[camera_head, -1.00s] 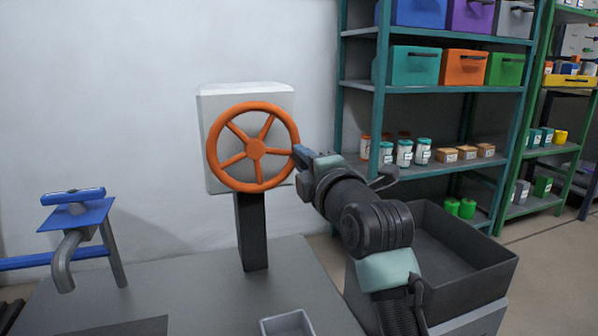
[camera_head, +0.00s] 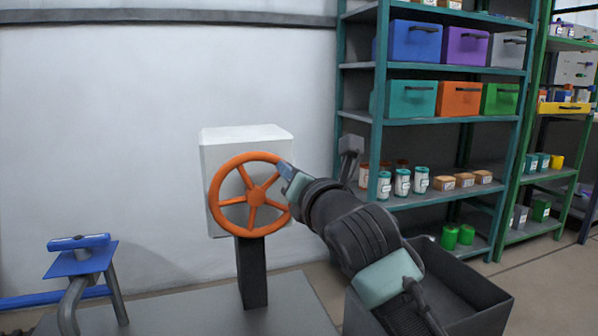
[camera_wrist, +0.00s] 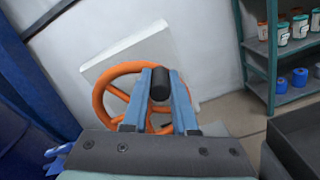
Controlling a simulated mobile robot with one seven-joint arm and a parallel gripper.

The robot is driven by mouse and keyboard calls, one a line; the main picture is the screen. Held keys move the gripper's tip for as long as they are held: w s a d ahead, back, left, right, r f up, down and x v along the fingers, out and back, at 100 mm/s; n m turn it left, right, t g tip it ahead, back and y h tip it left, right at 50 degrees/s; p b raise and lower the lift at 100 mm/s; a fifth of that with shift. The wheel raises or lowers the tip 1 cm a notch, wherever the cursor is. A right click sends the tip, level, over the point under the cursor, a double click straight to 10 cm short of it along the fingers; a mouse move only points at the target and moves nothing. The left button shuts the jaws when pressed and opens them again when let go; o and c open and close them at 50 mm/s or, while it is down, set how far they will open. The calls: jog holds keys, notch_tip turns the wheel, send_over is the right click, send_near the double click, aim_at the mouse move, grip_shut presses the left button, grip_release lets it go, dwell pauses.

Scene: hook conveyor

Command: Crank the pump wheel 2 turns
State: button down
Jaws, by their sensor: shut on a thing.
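The pump wheel (camera_head: 256,193) is an orange five-spoked handwheel on the front of a pale box (camera_head: 245,135), carried by a dark post. My gripper (camera_head: 287,172) is at the upper right of the wheel's rim. In the wrist view, the wheel (camera_wrist: 100,97) shows behind my gripper's two blue fingers (camera_wrist: 160,98). They are shut on a black knob (camera_wrist: 160,82), the wheel's handle. The head view does not show this knob clearly, as my gripper covers it.
A teal shelf (camera_head: 455,122) with bins and jars stands at the right. A dark open bin (camera_head: 480,295) is below my arm. A blue-topped metal stand (camera_head: 80,260) is at the lower left. The wall left of the wheel is bare.

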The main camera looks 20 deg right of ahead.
aim_at(254, 158)
jog(key=a+r+n+p, duration=0.1)
jog(key=n+p, duration=0.1)
jog(key=a+r+n+p, duration=0.1)
jog(key=a+n+p, duration=0.1)
jog(key=n, duration=0.1)
jog(key=shift+a+r+n+p, duration=0.1)
jog(key=shift+r+n+p, duration=0.1)
jog(key=shift+n+p, duration=0.15)
jog(key=shift+s+a+r+n+p, duration=0.1)
jog(key=shift+a+n+p, duration=0.55)
jog(key=shift+n+p, duration=0.35)
jog(key=shift+a+n+p, duration=0.6)
jog(key=shift+a+n, duration=0.05)
jog(key=shift+n, duration=0.3)
jog(key=shift+f, duration=0.2)
jog(key=c, duration=0.7)
grip_release()
jog(key=shift+r, duration=0.1)
jog(key=shift+s, duration=0.1)
